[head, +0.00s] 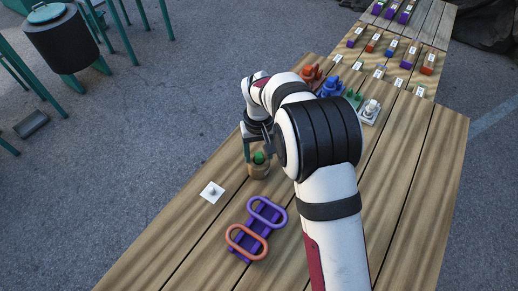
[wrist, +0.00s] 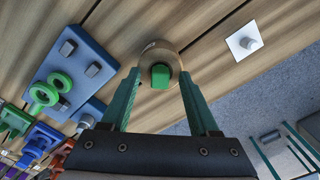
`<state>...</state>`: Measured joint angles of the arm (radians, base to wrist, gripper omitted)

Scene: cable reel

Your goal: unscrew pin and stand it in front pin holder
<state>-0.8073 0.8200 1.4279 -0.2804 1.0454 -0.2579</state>
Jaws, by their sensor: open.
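A green block-shaped piece (wrist: 160,76), which looks like the pin's head, stands on a round tan wooden piece (wrist: 154,53). In the head view the green top (head: 259,157) shows above the wooden piece (head: 258,171). My gripper (wrist: 160,73) is open, its two green fingers on either side of the green piece, with visible gaps. It also shows in the head view (head: 258,149), over the wooden piece. A white square plate with a grey knob (wrist: 246,42) lies to the right in the wrist view, and to the front left in the head view (head: 212,191). I cannot tell which thing is the front pin holder.
A purple rack with purple and orange loops (head: 256,230) lies in front. Coloured holders (head: 331,86) stand farther back. My arm hides the table's middle.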

